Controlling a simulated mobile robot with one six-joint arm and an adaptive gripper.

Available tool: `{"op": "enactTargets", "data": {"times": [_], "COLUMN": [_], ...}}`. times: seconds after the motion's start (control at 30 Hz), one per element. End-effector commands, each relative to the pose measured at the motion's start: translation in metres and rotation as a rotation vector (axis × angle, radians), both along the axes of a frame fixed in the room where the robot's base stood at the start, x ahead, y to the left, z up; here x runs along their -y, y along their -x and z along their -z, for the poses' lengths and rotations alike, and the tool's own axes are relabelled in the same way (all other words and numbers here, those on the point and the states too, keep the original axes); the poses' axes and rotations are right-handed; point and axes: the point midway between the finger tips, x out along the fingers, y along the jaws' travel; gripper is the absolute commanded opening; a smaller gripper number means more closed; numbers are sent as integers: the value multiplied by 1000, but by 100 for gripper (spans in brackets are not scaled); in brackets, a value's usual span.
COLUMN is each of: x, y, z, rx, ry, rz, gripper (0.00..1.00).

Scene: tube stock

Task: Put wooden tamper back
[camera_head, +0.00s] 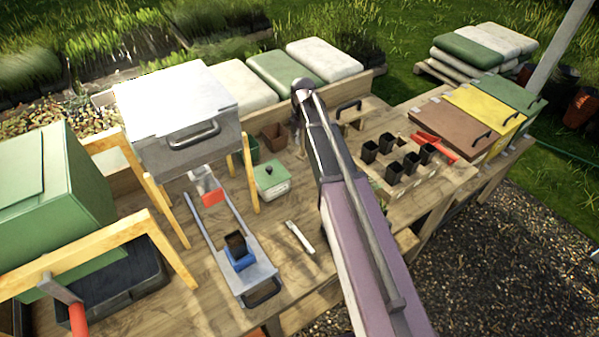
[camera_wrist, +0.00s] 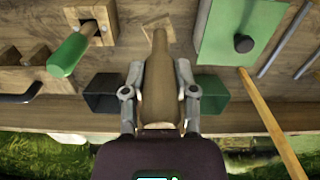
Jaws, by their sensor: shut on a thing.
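The wooden tamper (camera_wrist: 159,92) is a tan-brown turned piece with a narrower end pointing up the picture in the wrist view. My gripper (camera_wrist: 160,72) is shut on it, one finger on each side. Its narrow end overlaps a small pale wooden piece (camera_wrist: 157,25) on the bench; I cannot tell whether they touch. To the left, a green-handled tool (camera_wrist: 71,50) sits at a square wooden block with a hole (camera_wrist: 92,24). In the head view my arm hides the gripper and the tamper.
A green lidded box (camera_head: 271,182) stands left of my arm; it also shows in the wrist view (camera_wrist: 228,35). A brown pot (camera_head: 273,134) is behind it. Several black pots (camera_head: 411,163) stand to the right. A metal slide (camera_head: 253,272) lies front left.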

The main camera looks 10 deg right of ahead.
Motion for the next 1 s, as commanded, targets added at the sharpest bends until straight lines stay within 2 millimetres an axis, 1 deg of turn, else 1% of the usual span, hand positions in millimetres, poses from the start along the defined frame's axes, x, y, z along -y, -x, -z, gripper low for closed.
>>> {"op": "enactTargets", "data": {"times": [0.37,0.47,0.8,1.0], "x": [0,0,1,1], "y": [-2,-5,-17,-20], "z": [0,0,1,1], "rx": [0,0,0,0], "ry": [0,0,-1,-1], "rz": [31,80,319,391], "gripper": [0,0,0,0]}}
